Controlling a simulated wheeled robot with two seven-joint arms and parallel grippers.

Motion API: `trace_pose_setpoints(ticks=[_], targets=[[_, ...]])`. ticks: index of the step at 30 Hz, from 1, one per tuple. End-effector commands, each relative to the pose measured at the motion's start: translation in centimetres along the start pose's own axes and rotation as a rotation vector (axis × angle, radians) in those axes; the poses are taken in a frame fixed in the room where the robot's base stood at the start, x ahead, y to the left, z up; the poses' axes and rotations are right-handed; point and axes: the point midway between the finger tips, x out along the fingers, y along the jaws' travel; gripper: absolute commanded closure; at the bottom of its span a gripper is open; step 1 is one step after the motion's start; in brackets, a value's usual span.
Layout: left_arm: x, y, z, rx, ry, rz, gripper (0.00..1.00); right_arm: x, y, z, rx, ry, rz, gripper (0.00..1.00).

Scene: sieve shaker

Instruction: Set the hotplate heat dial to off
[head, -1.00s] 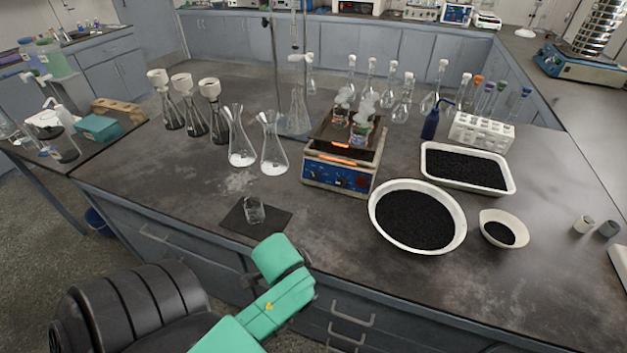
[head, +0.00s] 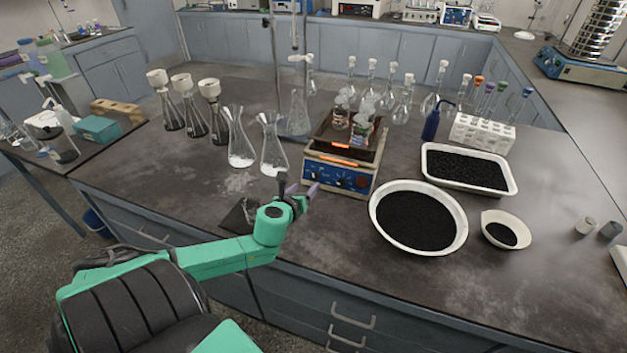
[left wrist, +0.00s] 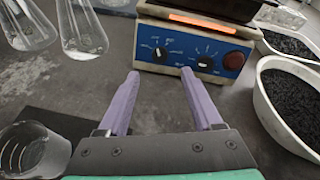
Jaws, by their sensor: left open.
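The hotplate (head: 318,174) stands on the bench with a blue front panel and a glowing orange strip. Two steaming beakers (head: 358,130) sit on its top. In the left wrist view the panel (left wrist: 185,52) carries two black dials with white markings, a left dial (left wrist: 161,53) and a right dial (left wrist: 205,62), and a dark red round part (left wrist: 234,60). I cannot tell which dial sets heat. My left gripper (head: 297,192) is open and empty in front of the panel; its purple fingers (left wrist: 159,74) point at it, the right fingertip close below the right dial. My right gripper is not in view.
Two flasks with white powder (head: 273,155) stand left of the hotplate. A glass beaker (left wrist: 32,150) is by my left finger. A large bowl of black grains (head: 416,217) stands to the right, with a tray (head: 466,168) behind it.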

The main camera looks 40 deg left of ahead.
Motion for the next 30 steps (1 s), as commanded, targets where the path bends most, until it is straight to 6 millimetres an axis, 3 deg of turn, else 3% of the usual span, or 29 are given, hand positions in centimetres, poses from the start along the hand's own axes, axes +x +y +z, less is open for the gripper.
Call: trace_pose_setpoints(ticks=[6, 12, 22, 23, 27, 28, 30], targets=[[4.9, 0.0, 0.0, -0.007, -0.003, 0.002, 0.33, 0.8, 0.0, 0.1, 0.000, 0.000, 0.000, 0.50], [8.4, 0.0, -0.1, -0.005, 0.000, 0.001, 0.33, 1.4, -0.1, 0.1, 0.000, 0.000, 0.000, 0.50], [9.3, 0.0, 0.0, -0.003, 0.002, 0.000, 0.33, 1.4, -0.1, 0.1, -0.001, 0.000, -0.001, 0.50], [9.3, 0.0, 0.0, -0.003, 0.002, 0.000, 0.37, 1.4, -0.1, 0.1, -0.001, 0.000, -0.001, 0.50], [9.2, 0.0, 0.0, -0.004, 0.001, 0.000, 0.91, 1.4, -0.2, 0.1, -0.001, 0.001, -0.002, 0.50], [9.2, 0.0, 0.0, -0.004, 0.001, 0.000, 1.00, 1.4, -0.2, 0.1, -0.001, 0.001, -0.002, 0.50], [9.2, 0.0, 0.0, -0.004, 0.001, 0.000, 1.00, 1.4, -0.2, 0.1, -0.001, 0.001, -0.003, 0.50]])
